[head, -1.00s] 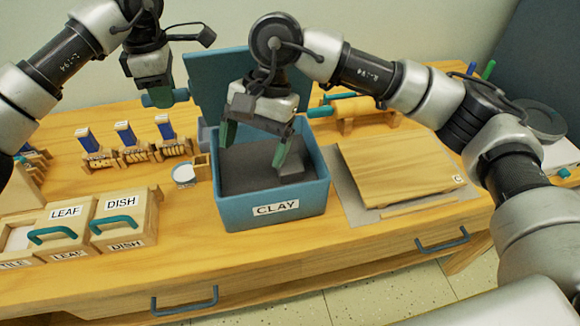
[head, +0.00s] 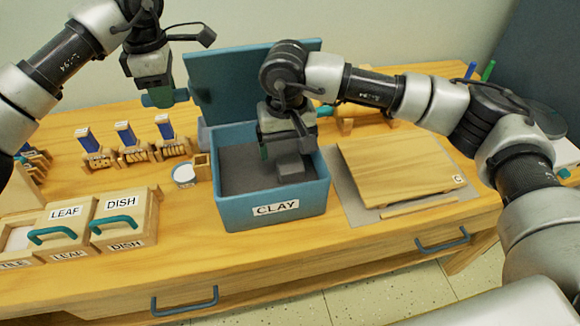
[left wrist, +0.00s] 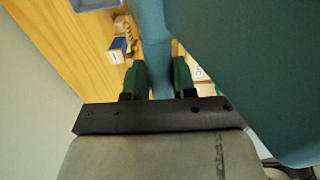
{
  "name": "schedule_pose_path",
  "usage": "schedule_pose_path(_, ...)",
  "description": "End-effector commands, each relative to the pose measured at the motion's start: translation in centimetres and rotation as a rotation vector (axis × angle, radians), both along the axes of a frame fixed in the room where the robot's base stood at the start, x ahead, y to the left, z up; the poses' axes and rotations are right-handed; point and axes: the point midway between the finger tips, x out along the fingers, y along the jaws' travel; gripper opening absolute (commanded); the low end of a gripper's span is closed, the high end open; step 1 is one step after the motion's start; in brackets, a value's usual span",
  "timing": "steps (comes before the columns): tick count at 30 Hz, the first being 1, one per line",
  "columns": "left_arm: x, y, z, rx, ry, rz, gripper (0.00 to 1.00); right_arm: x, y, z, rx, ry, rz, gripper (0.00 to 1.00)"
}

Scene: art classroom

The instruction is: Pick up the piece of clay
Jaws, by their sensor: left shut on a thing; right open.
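The piece of clay (head: 291,174) is a small grey block on dark grey material inside the blue box labelled CLAY (head: 240,214). The box's blue lid (head: 215,85) stands raised at the back. My right gripper (head: 282,150) is open inside the box, just above and behind the block; its wrist hides part of the fingers, and I cannot tell whether it touches the block. My left gripper (head: 160,97) is shut on the lid's teal handle, which shows between its green fingers in the left wrist view (left wrist: 160,75).
A wooden board (head: 390,168) lies on a grey mat right of the box. LEAF (head: 65,228) and DISH (head: 125,222) boxes stand at the left. Blue-handled tools (head: 127,140) in stands and a small cup (head: 184,176) are left of the box. A rolling pin (head: 355,105) rests behind.

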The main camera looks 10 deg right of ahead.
Motion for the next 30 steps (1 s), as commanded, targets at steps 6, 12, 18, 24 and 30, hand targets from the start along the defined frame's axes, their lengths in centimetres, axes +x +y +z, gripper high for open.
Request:
schedule_pose_path(6,0.0,0.0,0.0,0.001,0.0,0.002,0.0,-0.2,-0.4,-2.1,0.0,0.004,-0.002,0.85)
schedule_pose_path(12,0.0,0.0,0.0,0.001,0.0,0.001,0.0,-0.3,-0.6,-4.9,-0.001,0.003,-0.002,0.85)
schedule_pose_path(18,0.0,0.0,0.0,0.001,0.0,0.001,0.0,-0.3,-0.5,-5.2,0.0,0.0,-0.001,0.85)
schedule_pose_path(24,0.0,0.0,0.0,0.001,0.0,0.001,0.0,-0.3,-0.5,-5.2,0.0,0.001,-0.001,0.62)
schedule_pose_path(30,0.0,0.0,0.0,0.001,0.0,0.001,0.0,-0.3,-0.5,-5.2,0.0,0.001,-0.001,0.32)
